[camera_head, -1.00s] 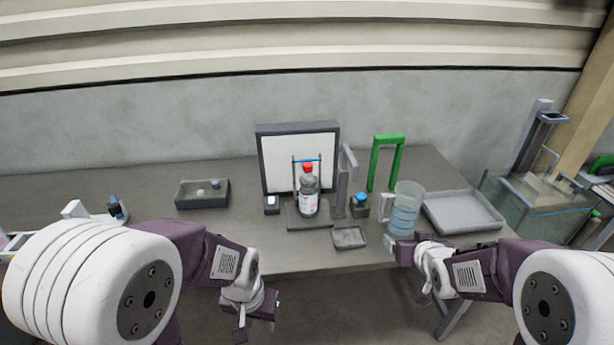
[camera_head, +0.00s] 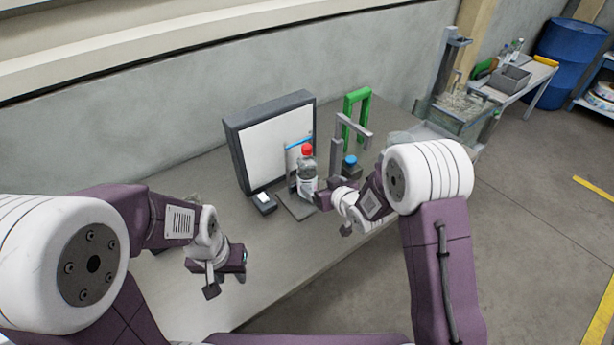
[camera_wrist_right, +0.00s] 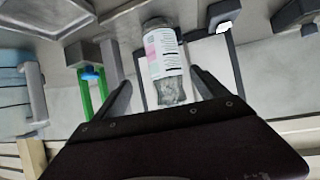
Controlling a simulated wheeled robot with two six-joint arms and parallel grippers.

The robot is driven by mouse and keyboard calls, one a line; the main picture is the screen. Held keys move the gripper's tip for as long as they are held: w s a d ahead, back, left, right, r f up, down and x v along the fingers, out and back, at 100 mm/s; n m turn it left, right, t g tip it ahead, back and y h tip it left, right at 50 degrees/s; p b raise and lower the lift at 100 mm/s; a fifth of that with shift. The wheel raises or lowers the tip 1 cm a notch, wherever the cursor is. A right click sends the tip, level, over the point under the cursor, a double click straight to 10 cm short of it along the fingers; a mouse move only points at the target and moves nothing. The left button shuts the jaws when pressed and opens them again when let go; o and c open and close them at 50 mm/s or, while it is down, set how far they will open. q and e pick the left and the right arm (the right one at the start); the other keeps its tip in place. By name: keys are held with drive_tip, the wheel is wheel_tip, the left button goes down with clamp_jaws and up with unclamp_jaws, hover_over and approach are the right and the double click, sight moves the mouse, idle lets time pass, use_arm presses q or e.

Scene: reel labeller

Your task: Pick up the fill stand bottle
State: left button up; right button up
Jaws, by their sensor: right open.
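The fill stand bottle (camera_head: 307,175) is clear grey with a red cap and a white label. It stands upright on the dark base of the stand, in front of the white-faced panel. My right gripper (camera_head: 322,200) is beside its lower right side. In the right wrist view the bottle (camera_wrist_right: 165,62) shows its pink and white label between the two spread fingers of my right gripper (camera_wrist_right: 164,88). The fingers are open, with gaps on both sides. My left gripper (camera_head: 226,273) is away from the bottle, at the lower left; its finger opening is unclear.
The dark-framed panel (camera_head: 275,142) stands close behind the bottle. A grey post (camera_head: 337,158), a blue-topped block (camera_head: 350,166) and a green frame (camera_head: 347,118) stand to its right. A small device (camera_head: 264,202) lies to its left. The tabletop at left is mostly clear.

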sight(311, 181)
drive_tip(key=x, duration=0.2)
drive_tip(key=a+x, duration=0.1)
drive_tip(key=x, duration=0.1)
drive_tip(key=shift+s, duration=0.1)
drive_tip(key=shift+w+a+p, duration=0.15)
drive_tip(key=shift+w+p, duration=0.15)
drive_tip(key=shift+p, duration=0.2)
drive_tip(key=x, duration=0.3)
drive_tip(key=shift+w+a+f+p, duration=0.1)
drive_tip(key=shift+w+f+p, duration=0.15)
drive_tip(key=shift+p, duration=0.1)
drive_tip(key=shift+w+a+f, duration=0.15)
drive_tip(key=shift+w, duration=0.05)
drive_tip(key=shift+s, duration=0.1)
drive_tip(key=c, duration=1.1)
clamp_jaws()
use_arm(q)
drive_tip(key=shift+a+r, duration=0.4)
drive_tip(key=shift+r, duration=0.4)
